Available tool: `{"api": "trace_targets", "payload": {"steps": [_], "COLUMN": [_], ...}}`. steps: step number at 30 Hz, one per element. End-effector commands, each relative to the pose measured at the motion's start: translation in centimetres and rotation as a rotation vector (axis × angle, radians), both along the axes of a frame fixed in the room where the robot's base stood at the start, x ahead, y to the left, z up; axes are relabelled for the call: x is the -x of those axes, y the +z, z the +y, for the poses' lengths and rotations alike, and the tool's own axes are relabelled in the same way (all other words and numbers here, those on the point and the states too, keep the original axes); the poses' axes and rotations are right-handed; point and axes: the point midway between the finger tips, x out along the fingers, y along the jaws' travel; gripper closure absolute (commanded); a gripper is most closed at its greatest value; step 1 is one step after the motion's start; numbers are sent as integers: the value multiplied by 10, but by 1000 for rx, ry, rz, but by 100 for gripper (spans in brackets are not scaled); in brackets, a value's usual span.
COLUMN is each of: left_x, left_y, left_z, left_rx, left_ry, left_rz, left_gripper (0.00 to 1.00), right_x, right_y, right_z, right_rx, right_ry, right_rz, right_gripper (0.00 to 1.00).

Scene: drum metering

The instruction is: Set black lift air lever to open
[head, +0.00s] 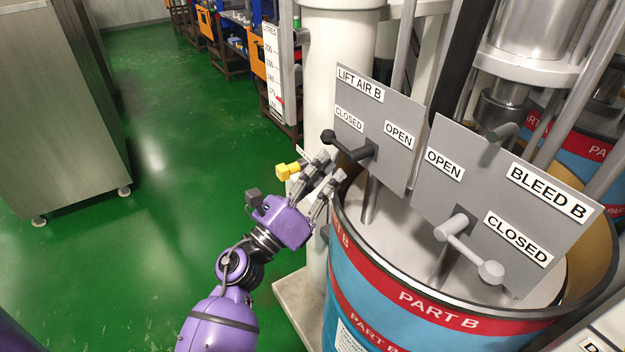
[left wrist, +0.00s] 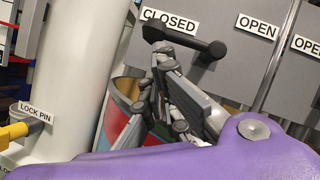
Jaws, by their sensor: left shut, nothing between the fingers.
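The black lift air lever (head: 346,147) is mounted on the grey LIFT AIR B panel (head: 384,165). Its round knob end points left, toward the CLOSED label, and its hub is below and between the two labels. My left gripper (head: 327,172) is shut and empty, just below the lever in the head view. In the left wrist view the fingers (left wrist: 165,60) reach up close under the lever; I cannot tell whether they touch it. My right gripper is not in view.
A BLEED B panel (head: 505,205) with a grey lever (head: 468,249) stands to the right. Both panels stand above the PART B drum (head: 420,308). A yellow lock pin (head: 287,171) sits beside my left gripper, near the white column (head: 336,50).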

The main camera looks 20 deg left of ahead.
Motion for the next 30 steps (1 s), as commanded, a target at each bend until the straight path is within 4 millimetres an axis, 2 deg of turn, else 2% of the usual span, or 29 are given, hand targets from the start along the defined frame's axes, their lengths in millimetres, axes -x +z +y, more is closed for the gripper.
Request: {"api": "trace_targets", "payload": {"steps": [19, 30], "left_x": [-4, -6], "left_y": [-1, 3], "left_z": [1, 3], "left_rx": [-32, -76], "left_ry": [0, 0], "left_rz": [-21, -57], "left_gripper": [100, 100], "right_x": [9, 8], "right_y": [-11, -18], "right_z": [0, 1], "right_rx": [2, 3], "right_ry": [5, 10], "right_rz": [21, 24], "right_gripper": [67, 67]}}
